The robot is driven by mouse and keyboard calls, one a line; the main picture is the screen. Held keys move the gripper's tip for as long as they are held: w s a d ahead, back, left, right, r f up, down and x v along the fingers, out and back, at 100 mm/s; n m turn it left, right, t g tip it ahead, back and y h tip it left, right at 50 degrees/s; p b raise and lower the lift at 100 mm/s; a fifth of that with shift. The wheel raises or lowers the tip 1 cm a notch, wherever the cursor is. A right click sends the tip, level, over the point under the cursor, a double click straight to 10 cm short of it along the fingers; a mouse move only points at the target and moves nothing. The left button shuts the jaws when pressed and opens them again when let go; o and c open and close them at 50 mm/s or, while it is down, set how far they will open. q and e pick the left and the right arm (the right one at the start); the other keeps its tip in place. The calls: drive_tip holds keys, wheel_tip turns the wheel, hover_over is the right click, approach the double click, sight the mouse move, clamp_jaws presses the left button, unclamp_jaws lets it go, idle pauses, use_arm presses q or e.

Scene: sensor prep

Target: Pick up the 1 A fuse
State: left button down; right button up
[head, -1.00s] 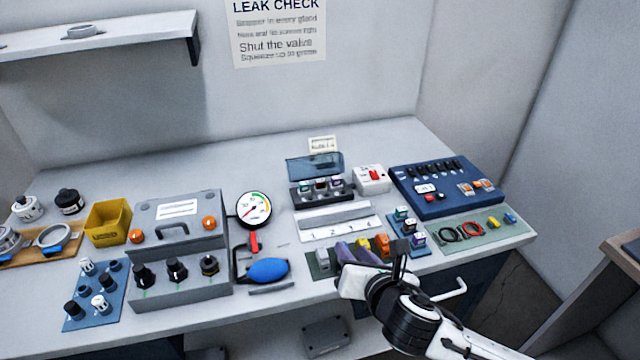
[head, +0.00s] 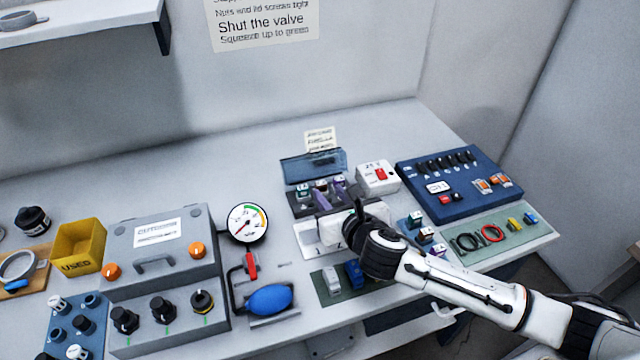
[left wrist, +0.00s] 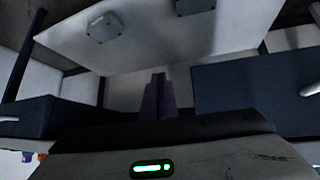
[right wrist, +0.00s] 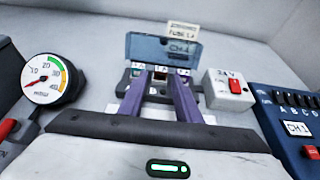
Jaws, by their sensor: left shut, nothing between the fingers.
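A dark fuse box (head: 303,207) with a raised blue lid (head: 313,166) stands mid-bench. It holds small white-topped blocks with coloured marks; they show in the right wrist view, the middle one (right wrist: 160,75) between my fingers. I cannot read which is the 1 A fuse. A card behind (right wrist: 182,30) seems to read "fuse 1A". My right gripper (head: 328,187) is open, purple fingers reaching over the box; the fingers also show in the right wrist view (right wrist: 160,76). Contact is unclear.
A white switch box (head: 376,178) and blue panel (head: 465,187) stand right of the fuse box. A rack of small blocks (head: 425,236) sits beside my right arm. A gauge (head: 247,223) and blue bulb (head: 270,299) are left. The numbered strip is partly covered.

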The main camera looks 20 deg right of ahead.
sight(322, 184)
drive_tip(key=shift+x, duration=3.1)
drive_tip(key=shift+d, duration=0.15)
clamp_jaws()
